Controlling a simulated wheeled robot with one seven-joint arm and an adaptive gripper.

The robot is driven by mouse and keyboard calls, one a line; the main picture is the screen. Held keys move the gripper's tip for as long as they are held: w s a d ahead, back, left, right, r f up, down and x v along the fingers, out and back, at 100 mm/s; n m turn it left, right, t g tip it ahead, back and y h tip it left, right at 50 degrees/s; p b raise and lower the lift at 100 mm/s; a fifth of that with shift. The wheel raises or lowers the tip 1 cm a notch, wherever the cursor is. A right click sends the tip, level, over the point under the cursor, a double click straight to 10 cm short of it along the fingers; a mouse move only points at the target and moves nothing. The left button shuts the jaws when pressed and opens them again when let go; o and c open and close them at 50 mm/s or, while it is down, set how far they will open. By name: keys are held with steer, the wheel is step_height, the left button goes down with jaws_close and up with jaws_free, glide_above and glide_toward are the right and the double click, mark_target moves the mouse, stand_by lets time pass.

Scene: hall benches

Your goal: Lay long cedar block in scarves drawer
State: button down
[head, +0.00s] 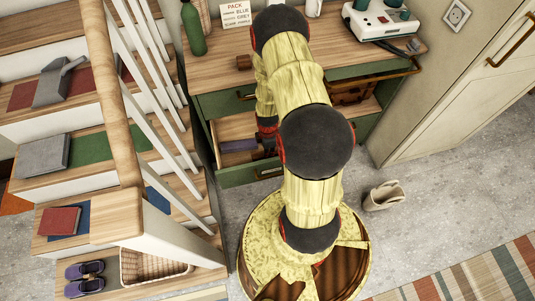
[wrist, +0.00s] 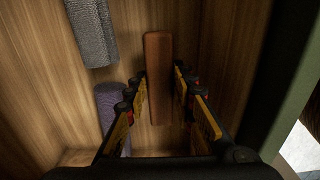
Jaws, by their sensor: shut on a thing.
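The long cedar block (wrist: 157,50), a plain reddish-brown bar, is between the fingers of my gripper (wrist: 160,82) in the wrist view. My gripper is shut on it, and its far end sticks out past the fingertips. The block is over the wooden floor of an open drawer (head: 232,128); I cannot tell whether it touches that floor. A grey rolled scarf (wrist: 92,30) and a purple rolled scarf (wrist: 110,105) lie left of the block. The purple roll also shows in the head view (head: 238,146). My arm hides the block there.
The green cabinet has a wooden top (head: 225,75) with a green bottle (head: 193,28), a sign (head: 237,14) and a white appliance (head: 381,22). Another open drawer (head: 382,105) is at right, holding a brown basket-like thing (head: 352,91). Stairs with a railing (head: 150,100) stand close at left. A boot (head: 383,195) is on the floor.

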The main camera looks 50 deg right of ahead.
steer(key=shift+f, duration=0.45)
steer(key=shift+f+b, duration=0.35)
steer(key=shift+f, duration=0.15)
steer(key=shift+f, duration=0.1)
steer(key=c, duration=1.5)
jaws_free()
steer(key=shift+c, duration=0.2)
steer(key=shift+o, duration=0.2)
